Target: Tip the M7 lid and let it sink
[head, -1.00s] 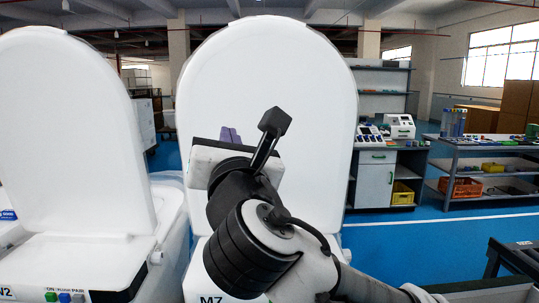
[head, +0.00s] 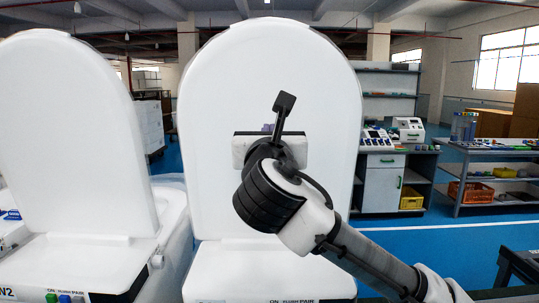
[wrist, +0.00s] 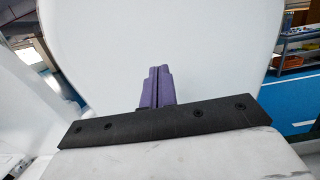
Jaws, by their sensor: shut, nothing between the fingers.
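The M7 lid (head: 225,95) is a large white rounded panel standing upright on the middle toilet. It also fills most of the wrist view (wrist: 215,50). My gripper (head: 268,127) is in front of the lid's middle, partly hidden by my own wrist in the head view. In the wrist view its purple fingers (wrist: 159,75) are shut together with nothing between them, pointing at the lid's face. I cannot tell whether the fingertips touch the lid.
A second toilet with an upright white lid (head: 75,130) stands close on the left. On the right are a grey cabinet (head: 379,187) with devices on top and a shelf bench (head: 490,152) with crates. Blue floor (head: 440,235) lies open between them and the toilets.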

